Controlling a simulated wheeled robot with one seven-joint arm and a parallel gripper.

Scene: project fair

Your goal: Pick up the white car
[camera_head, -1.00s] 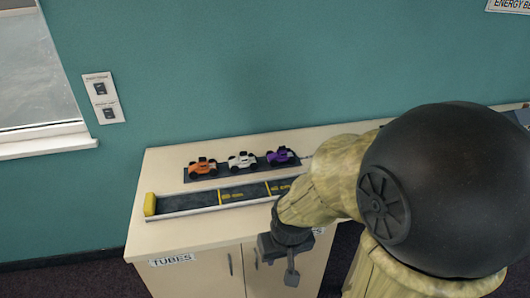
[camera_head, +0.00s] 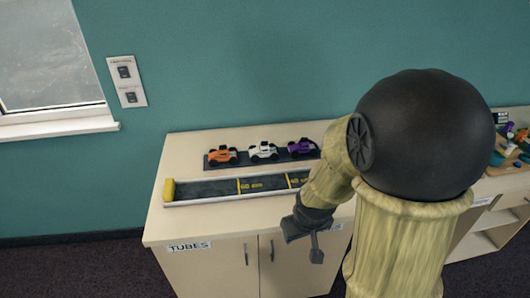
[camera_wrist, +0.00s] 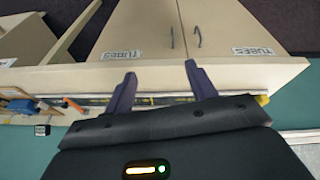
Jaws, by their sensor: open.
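The white car (camera_head: 263,150) stands on a dark strip (camera_head: 225,163) on the cabinet top in the head view. An orange car (camera_head: 223,155) is to its left and a purple car (camera_head: 301,147) to its right. My gripper (camera_head: 307,237) hangs in front of the cabinet's front edge, lower in the picture than the cars and apart from them. In the wrist view my gripper (camera_wrist: 158,84) shows two spread fingers with nothing between them. The cars cannot be made out in the wrist view.
A long dark track (camera_head: 208,188) with yellow marks and a yellow end block (camera_head: 168,190) lies between the cars and the cabinet's front edge. The cabinet (camera_head: 205,265) has doors labelled TUBES. Another unit with several small items (camera_head: 513,140) stands at the right. A teal wall is behind.

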